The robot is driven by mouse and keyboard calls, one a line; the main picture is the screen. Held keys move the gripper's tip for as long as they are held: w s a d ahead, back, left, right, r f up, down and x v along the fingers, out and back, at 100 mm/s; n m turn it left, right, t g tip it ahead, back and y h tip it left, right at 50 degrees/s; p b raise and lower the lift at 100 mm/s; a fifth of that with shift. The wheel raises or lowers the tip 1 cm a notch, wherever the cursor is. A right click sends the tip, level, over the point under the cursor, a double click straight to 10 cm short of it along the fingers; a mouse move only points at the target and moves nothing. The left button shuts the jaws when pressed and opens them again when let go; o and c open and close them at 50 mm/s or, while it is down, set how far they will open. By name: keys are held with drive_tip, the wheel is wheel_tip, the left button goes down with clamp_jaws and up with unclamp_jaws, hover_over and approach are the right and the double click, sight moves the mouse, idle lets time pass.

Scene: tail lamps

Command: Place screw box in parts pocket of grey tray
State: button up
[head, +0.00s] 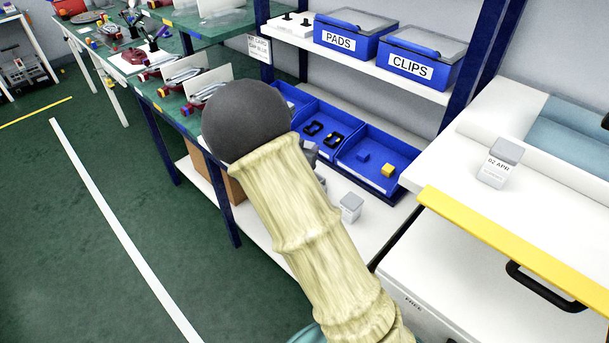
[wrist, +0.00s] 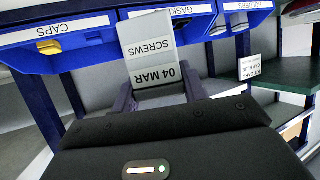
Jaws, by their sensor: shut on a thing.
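The screw box (wrist: 152,45), a white and grey box labelled "SCREWS 04 MAR", shows upside down in the wrist view. My gripper (wrist: 158,92) is shut on it, with a dark finger at each side. The box is in front of the blue bins. In the head view my arm covers most of the gripper and the held box. I cannot make out the grey tray or its parts pocket for certain in either view.
Blue open bins (head: 372,158) stand on the rack shelf, below the PADS (head: 346,38) and CLIPS (head: 410,68) boxes. A similar small box (head: 351,207) stands on the lower shelf. A box marked "02 APR" (head: 500,163) stands on the white cabinet. Green benches with lamps extend left; the floor there is open.

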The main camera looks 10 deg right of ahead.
drive_tip(key=shift+f, duration=1.9)
drive_tip(key=shift+f+b, duration=0.35)
drive_tip(key=shift+f, duration=1.5)
drive_tip(key=shift+f, duration=0.2)
drive_tip(key=o, duration=1)
drive_tip(key=shift+o, duration=0.2)
drive_tip(key=shift+r, duration=0.1)
